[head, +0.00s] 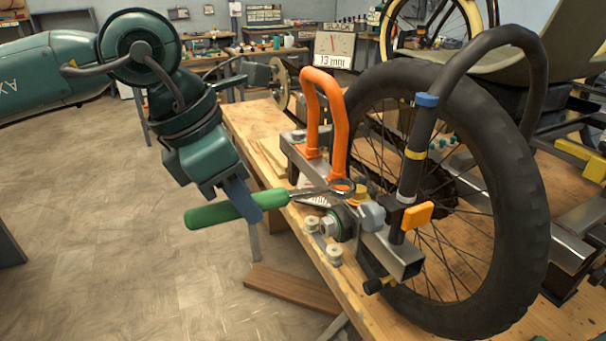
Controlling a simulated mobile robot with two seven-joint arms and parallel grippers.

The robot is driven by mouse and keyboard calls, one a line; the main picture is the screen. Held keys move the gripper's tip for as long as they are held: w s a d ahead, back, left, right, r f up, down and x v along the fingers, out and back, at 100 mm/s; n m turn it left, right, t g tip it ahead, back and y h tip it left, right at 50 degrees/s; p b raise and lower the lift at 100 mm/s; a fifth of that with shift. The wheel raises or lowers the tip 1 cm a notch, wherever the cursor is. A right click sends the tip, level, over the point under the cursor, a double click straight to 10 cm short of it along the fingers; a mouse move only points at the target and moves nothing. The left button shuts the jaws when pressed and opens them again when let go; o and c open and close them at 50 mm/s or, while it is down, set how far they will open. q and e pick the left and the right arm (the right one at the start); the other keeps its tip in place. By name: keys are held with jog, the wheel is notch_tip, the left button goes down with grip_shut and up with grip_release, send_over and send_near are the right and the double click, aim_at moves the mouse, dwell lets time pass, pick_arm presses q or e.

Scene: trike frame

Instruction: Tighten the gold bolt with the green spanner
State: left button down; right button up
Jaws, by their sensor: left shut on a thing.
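My left gripper (243,200) comes in from the left and is shut on the green handle of the green spanner (212,212). The spanner lies nearly level, its metal shaft pointing right toward the trike frame. Its ring end (342,186) is by the gold bolt (359,191), which shows partly beside the axle fittings. I cannot tell whether the ring is around the bolt or just beside it. My right gripper is not in view.
A large black-tyred wheel (497,165) stands on the right of the wooden bench (245,118). An orange bent handle (338,115) rises close behind the ring end. Open floor (120,235) lies left of the bench.

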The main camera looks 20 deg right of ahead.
pick_arm(q)
jog(key=s+d+r+n+t, duration=0.2)
jog(key=s+d+r+n, duration=0.2)
jog(key=d+n, duration=0.1)
jog(key=shift+d+n+y, duration=0.4)
jog(key=shift+d, duration=0.35)
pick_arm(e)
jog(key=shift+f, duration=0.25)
pick_arm(q)
notch_tip(320, 180, down, 2)
jog(key=b, duration=0.3)
jog(key=shift+f+b, duration=0.2)
jog(key=shift+b, duration=0.1)
notch_tip(320, 180, down, 3)
jog(key=b, duration=0.2)
jog(key=shift+r+b, duration=0.2)
jog(key=shift+b, duration=0.2)
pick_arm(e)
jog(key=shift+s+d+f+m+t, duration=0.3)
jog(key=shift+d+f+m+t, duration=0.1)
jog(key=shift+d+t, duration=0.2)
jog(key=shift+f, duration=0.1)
pick_arm(q)
jog(key=shift+b, duration=0.75)
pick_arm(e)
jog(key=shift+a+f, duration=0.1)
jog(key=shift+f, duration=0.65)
